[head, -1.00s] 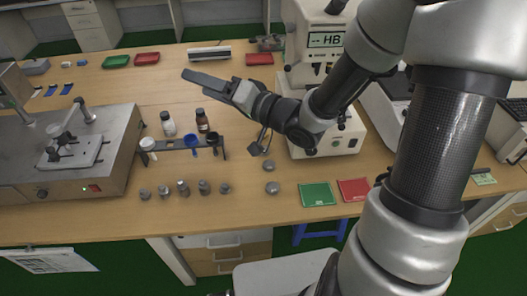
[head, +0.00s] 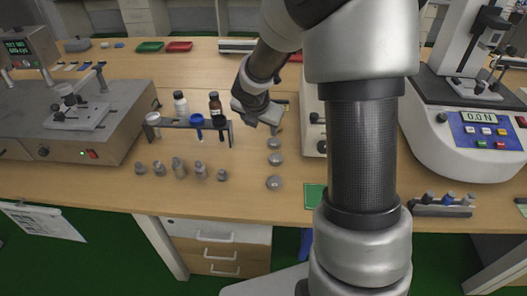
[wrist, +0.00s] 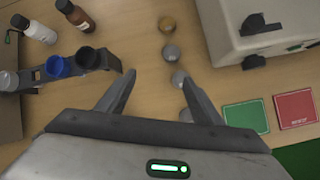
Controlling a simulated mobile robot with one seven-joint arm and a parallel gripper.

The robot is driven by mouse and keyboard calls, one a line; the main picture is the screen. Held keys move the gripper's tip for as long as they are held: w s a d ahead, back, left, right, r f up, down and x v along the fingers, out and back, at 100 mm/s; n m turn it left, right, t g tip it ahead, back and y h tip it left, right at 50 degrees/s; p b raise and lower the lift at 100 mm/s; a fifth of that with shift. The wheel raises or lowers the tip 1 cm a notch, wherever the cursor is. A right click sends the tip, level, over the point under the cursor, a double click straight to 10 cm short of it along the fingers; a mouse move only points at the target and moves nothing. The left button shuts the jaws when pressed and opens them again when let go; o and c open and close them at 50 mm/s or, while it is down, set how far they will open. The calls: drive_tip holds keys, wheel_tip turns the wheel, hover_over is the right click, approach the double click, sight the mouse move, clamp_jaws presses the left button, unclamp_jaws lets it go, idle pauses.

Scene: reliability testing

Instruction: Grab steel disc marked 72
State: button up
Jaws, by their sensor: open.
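In the head view a column of small round metal discs lies on the table, with a near disc (head: 274,183), a middle disc (head: 275,159) and a far disc (head: 273,143). No number is readable on any, so I cannot tell which is marked 72. A further grey disc (wrist: 186,115) is partly hidden behind that finger. My gripper (wrist: 157,75) is open and empty, pointing down over the table beside the discs; it also shows in the head view (head: 262,118).
A white machine (wrist: 265,30) is close on the right, with a green mat (wrist: 246,115) and red mat (wrist: 296,108) nearby.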

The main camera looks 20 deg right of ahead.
sight(274, 142)
drive_tip(key=w+d+f+b, duration=0.2)
drive_tip(key=f, duration=0.3)
drive_tip(key=w+d+f+n+b, duration=0.1)
drive_tip(key=w+d+f+b, duration=0.1)
drive_tip(key=f, duration=0.3)
drive_tip(key=w+d+f+n+h+b, duration=0.1)
drive_tip(key=w+d+f+b, duration=0.1)
drive_tip(key=f, duration=0.3)
drive_tip(key=shift+w+d, duration=0.35)
drive_tip(key=shift+w, duration=0.35)
drive_tip(key=shift+r, duration=0.15)
drive_tip(key=c, duration=1.3)
